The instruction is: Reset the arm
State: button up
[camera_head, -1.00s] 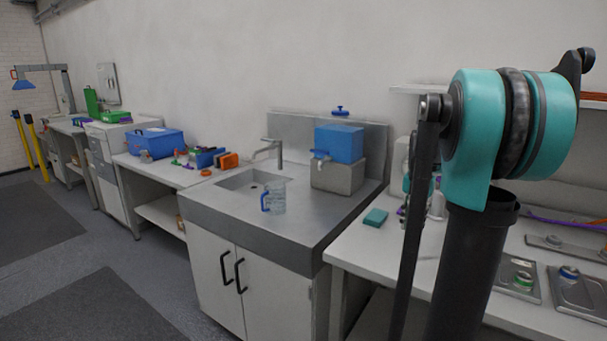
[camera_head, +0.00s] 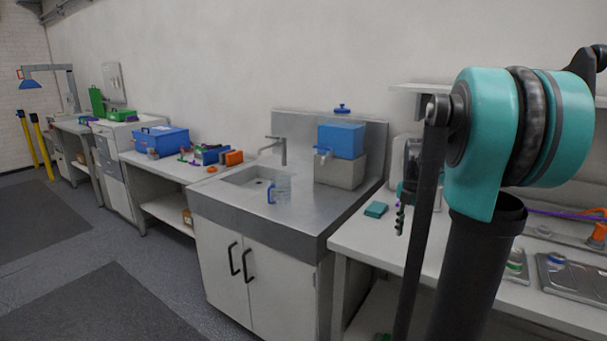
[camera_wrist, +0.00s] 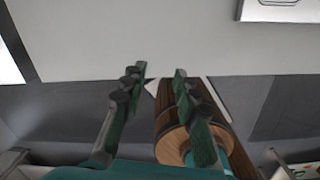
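My gripper (camera_wrist: 157,78) points away from the wrist camera, with its two ribbed dark-and-green fingers apart and a clear gap between them. It is open, and I see nothing held in it. In the head view, part of my gripper (camera_head: 400,218) shows just left of my dark arm link, fingers down, near the front edge of the right-hand bench (camera_head: 365,240). My arm fills the right side of the head view and hides part of that bench.
A steel sink unit (camera_head: 318,225) with a clear blue-handled jug (camera_head: 280,190) and a blue dispenser (camera_head: 341,141) stands at the centre. A teal block (camera_head: 376,209) lies on the right bench, with metal trays (camera_head: 575,280) farther right. Open floor (camera_head: 70,270) lies at left.

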jog(key=s+a+f+m+t, duration=0.2)
jog(key=s+a+f+m, duration=0.4)
jog(key=s+m, duration=0.3)
jog(key=s+a+f+m+t, duration=0.1)
jog(key=s+a+f+m, duration=0.5)
jog(key=m, duration=1.1)
jog(key=s+f, duration=0.3)
jog(key=s, duration=0.1)
jog(key=shift+f+t, duration=0.3)
jog(key=shift+t, duration=0.1)
